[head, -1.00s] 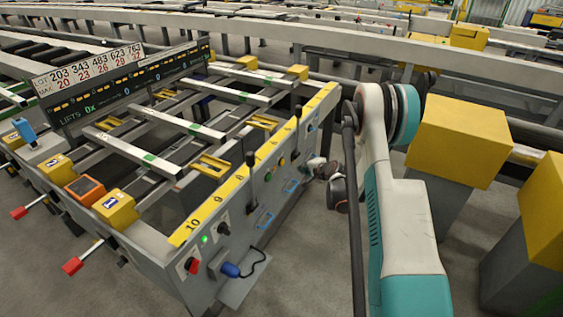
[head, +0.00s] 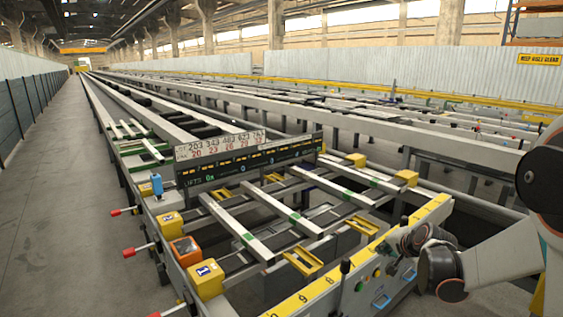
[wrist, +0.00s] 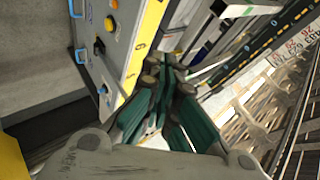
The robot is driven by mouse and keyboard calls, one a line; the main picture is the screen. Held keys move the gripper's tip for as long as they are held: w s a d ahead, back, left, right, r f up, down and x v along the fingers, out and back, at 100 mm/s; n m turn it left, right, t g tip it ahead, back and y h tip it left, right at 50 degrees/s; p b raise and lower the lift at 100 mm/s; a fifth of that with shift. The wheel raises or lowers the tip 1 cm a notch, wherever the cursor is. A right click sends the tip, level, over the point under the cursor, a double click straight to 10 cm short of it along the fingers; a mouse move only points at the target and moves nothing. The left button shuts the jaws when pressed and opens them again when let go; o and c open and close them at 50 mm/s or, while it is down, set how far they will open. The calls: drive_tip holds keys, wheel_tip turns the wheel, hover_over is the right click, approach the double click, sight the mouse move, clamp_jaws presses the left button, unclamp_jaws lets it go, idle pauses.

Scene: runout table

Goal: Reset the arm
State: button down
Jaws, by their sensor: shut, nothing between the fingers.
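My arm reaches in from the right edge of the head view, white with dark joints. My gripper (head: 408,240) is near the right end of the runout table's control panel (head: 392,274), in front of the yellow numbered strip (head: 322,284). In the wrist view my gripper (wrist: 162,64) shows dark green fingers drawn together, with nothing between them. Beyond the fingertips the panel (wrist: 112,40) shows knobs and blue handles. I cannot tell whether the fingertips touch the panel edge.
The runout table carries pale crossbars (head: 232,222), yellow blocks and a display board (head: 245,160). Levers with red ends (head: 129,252) stick out at its left. The grey floor (head: 60,210) on the left is clear. A white wall runs behind.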

drive_tip(key=s+a+r+n+g, duration=0.1)
drive_tip(key=s+a+r+n, duration=0.1)
drive_tip(key=s+a+r, duration=0.5)
drive_tip(key=s+a+r+n, duration=0.2)
drive_tip(key=s+r+n, duration=0.15)
drive_tip(key=s, duration=0.45)
drive_tip(key=s+a+f+n+g, duration=0.1)
drive_tip(key=s+a+n, duration=0.1)
drive_tip(key=s, duration=0.9)
drive_tip(key=s+a+f+n+g+h+b, duration=0.1)
drive_tip(key=s+a+n, duration=0.1)
drive_tip(key=s, duration=0.9)
drive_tip(key=shift+f+n, duration=0.15)
drive_tip(key=shift+n, duration=0.4)
drive_tip(key=shift+s, duration=0.1)
idle(2.8)
